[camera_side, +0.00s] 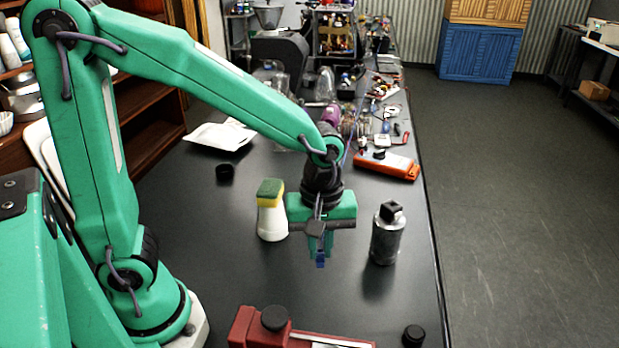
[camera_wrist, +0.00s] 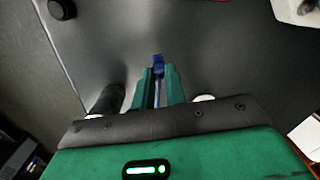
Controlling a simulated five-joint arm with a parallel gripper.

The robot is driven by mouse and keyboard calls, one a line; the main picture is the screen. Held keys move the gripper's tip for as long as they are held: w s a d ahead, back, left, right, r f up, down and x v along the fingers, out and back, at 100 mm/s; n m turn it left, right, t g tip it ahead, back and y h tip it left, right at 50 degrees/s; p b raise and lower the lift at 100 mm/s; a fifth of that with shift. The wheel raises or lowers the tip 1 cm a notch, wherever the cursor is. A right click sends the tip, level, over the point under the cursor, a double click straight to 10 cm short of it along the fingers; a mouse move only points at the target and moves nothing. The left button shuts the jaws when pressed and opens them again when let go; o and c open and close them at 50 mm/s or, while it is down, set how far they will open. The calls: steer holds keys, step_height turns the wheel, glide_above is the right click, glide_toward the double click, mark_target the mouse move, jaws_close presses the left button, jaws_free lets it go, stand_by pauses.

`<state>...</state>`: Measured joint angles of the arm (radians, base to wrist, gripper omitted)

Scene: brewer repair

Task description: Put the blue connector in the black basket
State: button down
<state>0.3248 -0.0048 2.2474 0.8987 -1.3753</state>
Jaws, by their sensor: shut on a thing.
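My gripper (camera_side: 318,243) hangs over the middle of the black table with its fingers pointing down. It is shut on the small blue connector (camera_side: 320,259), which shows at the fingertips. The connector appears held above the table top. In the wrist view the blue connector (camera_wrist: 158,61) sticks out between the green fingertips of my gripper (camera_wrist: 158,76). I cannot make out a black basket in either view.
A white bottle with a yellow-green sponge (camera_side: 271,211) stands left of my gripper, and a grey canister (camera_side: 387,234) stands right. A red tool (camera_side: 262,330) and a black cap (camera_side: 413,335) are in front. An orange device (camera_side: 387,164) lies behind.

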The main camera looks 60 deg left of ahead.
steer(key=w+a+r+n, duration=0.1)
steer(key=w+a+n, duration=0.3)
steer(key=w+a, duration=0.55)
steer(key=w+a+r+n, duration=0.1)
steer(key=w+a+n, duration=0.3)
steer(key=a, duration=1.1)
steer(key=s+a+f+n, duration=0.1)
steer(key=s+a+n, duration=0.2)
steer(key=a, duration=1.2)
steer(key=s+a+n, duration=0.4)
steer(key=s+a, duration=0.3)
steer(key=a, duration=0.9)
steer(key=shift+f, duration=0.4)
steer(key=shift+f, duration=0.2)
steer(key=shift+f, duration=5.3)
